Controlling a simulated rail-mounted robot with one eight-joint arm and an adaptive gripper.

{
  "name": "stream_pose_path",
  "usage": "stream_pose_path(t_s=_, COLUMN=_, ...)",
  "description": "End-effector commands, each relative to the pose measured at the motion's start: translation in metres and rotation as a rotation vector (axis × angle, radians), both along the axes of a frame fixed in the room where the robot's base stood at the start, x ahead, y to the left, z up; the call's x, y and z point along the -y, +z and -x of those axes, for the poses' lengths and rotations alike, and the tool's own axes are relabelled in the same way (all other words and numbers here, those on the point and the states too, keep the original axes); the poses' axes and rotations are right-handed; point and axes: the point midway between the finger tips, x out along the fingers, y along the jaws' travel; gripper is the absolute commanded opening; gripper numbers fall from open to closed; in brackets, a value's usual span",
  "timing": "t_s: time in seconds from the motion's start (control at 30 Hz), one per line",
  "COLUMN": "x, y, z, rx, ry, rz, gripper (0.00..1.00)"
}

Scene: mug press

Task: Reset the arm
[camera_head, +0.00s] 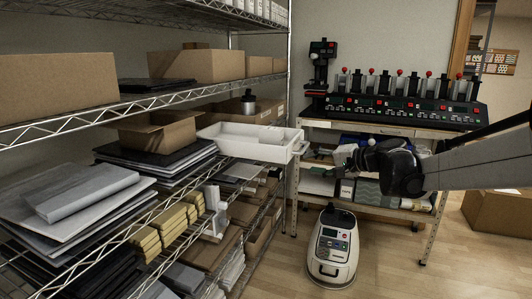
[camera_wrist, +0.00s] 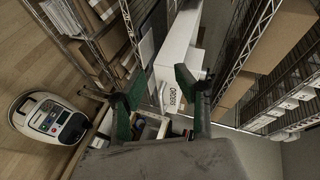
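My arm reaches in from the right in the camera_head view, in front of the rack table. My gripper (camera_head: 328,172) points left, toward the white bin (camera_head: 240,139) on the wire shelf. In the camera_wrist view the two green-lined fingers of my gripper (camera_wrist: 152,90) are spread apart, with nothing held between them. The white bin (camera_wrist: 182,45) shows beyond the fingers with a dark printed label. The mug press (camera_head: 405,95), a black row of several heads with red knobs, stands on the table behind my arm. A single black press (camera_head: 319,70) stands at its left.
A wire shelf (camera_head: 185,190) with boxes and stacked dark sheets fills the left. A white floor machine (camera_head: 332,246) stands below my gripper, and it also shows in the camera_wrist view (camera_wrist: 52,118). A cardboard box (camera_head: 498,213) sits at right. Wooden floor between them is clear.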

Motion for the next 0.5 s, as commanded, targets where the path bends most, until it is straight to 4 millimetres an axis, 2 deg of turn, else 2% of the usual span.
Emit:
stream_pose_path(t_s=0.03, x=-0.005, y=0.003, z=0.017, rx=-0.006, ry=0.005, rz=0.04, gripper=0.31)
stream_pose_path(t_s=0.23, x=-0.015, y=0.003, z=0.08, rx=-0.03, ry=0.02, rz=0.213, gripper=0.31)
stream_pose_path(t_s=0.5, x=-0.016, y=-0.007, z=0.168, rx=-0.05, ry=0.041, rz=0.448, gripper=0.31)
